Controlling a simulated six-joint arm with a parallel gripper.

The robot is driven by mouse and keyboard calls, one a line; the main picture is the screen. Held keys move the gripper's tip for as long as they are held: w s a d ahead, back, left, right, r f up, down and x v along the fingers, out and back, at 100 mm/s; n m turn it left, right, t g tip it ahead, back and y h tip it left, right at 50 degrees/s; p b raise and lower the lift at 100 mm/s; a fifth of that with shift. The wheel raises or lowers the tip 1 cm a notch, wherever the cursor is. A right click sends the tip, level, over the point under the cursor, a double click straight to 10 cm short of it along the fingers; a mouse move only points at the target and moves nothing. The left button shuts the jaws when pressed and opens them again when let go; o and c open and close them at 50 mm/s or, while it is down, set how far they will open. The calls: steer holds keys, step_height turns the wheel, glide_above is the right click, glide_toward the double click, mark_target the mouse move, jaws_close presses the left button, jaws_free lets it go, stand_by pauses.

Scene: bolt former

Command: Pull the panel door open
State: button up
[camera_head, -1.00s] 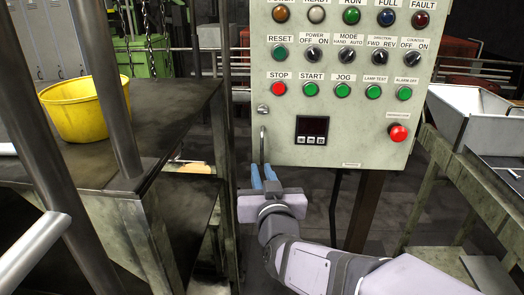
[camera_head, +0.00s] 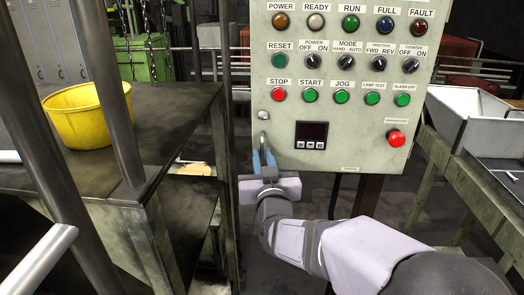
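The panel door (camera_head: 350,120) is the pale green front of a control box with lamps, buttons and switches, and it looks closed. Its upright metal handle (camera_head: 263,140) is at the lower left edge. My gripper (camera_head: 263,158) has come up from below, with its two blue fingertips at the lower part of the handle. The fingers stand a little apart, one on each side of the handle as it appears here. Contact with the handle cannot be made out. The fingers hide the handle's lower end.
A dark metal table (camera_head: 160,120) with a yellow bowl (camera_head: 77,115) stands at the left. A metal post (camera_head: 228,120) rises close to the panel's left edge. A green-grey frame with a white tray (camera_head: 470,125) is at the right. An emergency button (camera_head: 396,138) protrudes from the panel.

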steer(key=shift+w+a, duration=0.15)
steer(key=shift+w, duration=0.7)
steer(key=shift+c, duration=0.2)
jaws_close()
stand_by(0.8)
